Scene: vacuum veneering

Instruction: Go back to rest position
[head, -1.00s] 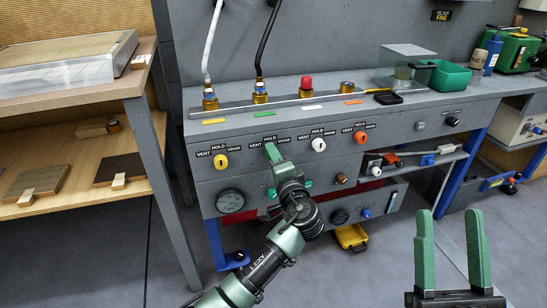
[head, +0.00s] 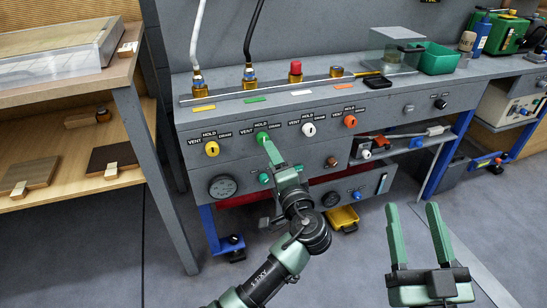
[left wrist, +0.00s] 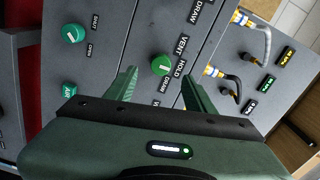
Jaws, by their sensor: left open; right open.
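The grey control panel (head: 380,155) fills the middle of the head view. My left gripper (head: 270,150) is open and empty, just below the green knob (head: 262,137) with VENT, HOLD and DRAW labels. In the left wrist view this green knob (left wrist: 162,65) shows in the gap between the open fingers (left wrist: 158,85), just beyond the tips, with no visible grip on it. My right gripper (head: 413,207) is open and empty, raised in front of the bench at the lower right, with its fingers pointing up.
A yellow knob (head: 211,149), white knob (head: 308,129) and orange knob (head: 350,121) share the row. Hoses with brass fittings (head: 250,81) rise above. A shelf unit with panels (head: 122,74) stands at left. Open floor (head: 110,255) lies in front.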

